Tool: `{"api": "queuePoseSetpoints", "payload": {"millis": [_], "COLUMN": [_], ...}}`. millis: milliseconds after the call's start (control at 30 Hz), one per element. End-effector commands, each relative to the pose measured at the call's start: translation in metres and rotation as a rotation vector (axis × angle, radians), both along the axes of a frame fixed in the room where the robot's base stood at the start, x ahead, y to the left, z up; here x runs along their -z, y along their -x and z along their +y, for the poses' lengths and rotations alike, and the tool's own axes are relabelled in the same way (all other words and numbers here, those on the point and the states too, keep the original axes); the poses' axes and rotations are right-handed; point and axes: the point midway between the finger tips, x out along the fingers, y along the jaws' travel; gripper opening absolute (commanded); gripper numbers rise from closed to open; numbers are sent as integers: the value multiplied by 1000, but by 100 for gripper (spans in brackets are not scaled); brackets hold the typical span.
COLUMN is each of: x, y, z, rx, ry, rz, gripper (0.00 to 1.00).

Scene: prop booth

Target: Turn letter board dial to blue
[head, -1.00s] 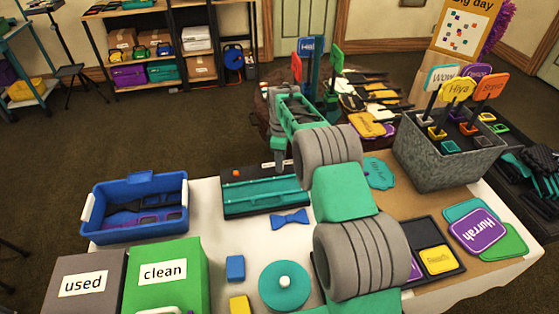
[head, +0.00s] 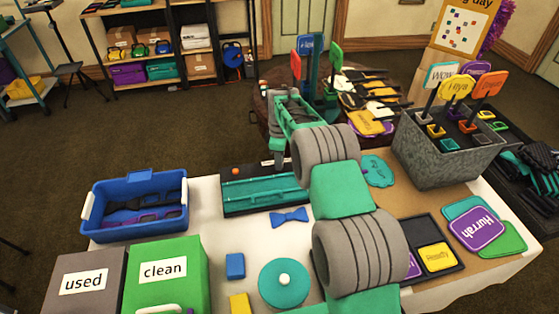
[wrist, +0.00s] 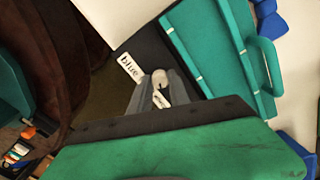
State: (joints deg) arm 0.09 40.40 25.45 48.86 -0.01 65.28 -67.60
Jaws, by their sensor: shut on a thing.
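The letter board is a black panel (head: 228,208) with a teal hinged lid (head: 262,190) that has a handle, lying on the white-covered table. In the wrist view the board's black surface (wrist: 182,58) carries a white label reading "blue" (wrist: 130,67). A small pale dial knob (wrist: 159,78) shows between the grey fingertips of my gripper (wrist: 160,92), which is shut on it. A second white label (wrist: 163,98) is mostly hidden by the fingers. In the head view my gripper (head: 278,160) is at the board's far right corner, and the dial is hidden.
A blue bow tie (head: 289,217) lies in front of the board. A blue tub (head: 140,234) stands to the left. A grey metal bin with signs (head: 440,163) stands to the right. An orange knob (head: 235,171) sits at the board's far left.

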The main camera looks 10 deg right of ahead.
Motion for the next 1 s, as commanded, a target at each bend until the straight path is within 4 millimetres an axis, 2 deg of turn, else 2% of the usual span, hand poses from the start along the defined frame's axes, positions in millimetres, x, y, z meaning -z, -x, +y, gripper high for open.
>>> {"api": "queuePoseSetpoints", "payload": {"millis": [533,1000], "x": [1,1], "y": [0,0], "z": [0,0], "rx": [71,445], "ry": [1,0], "rz": [1,0], "gripper": [0,0]}}
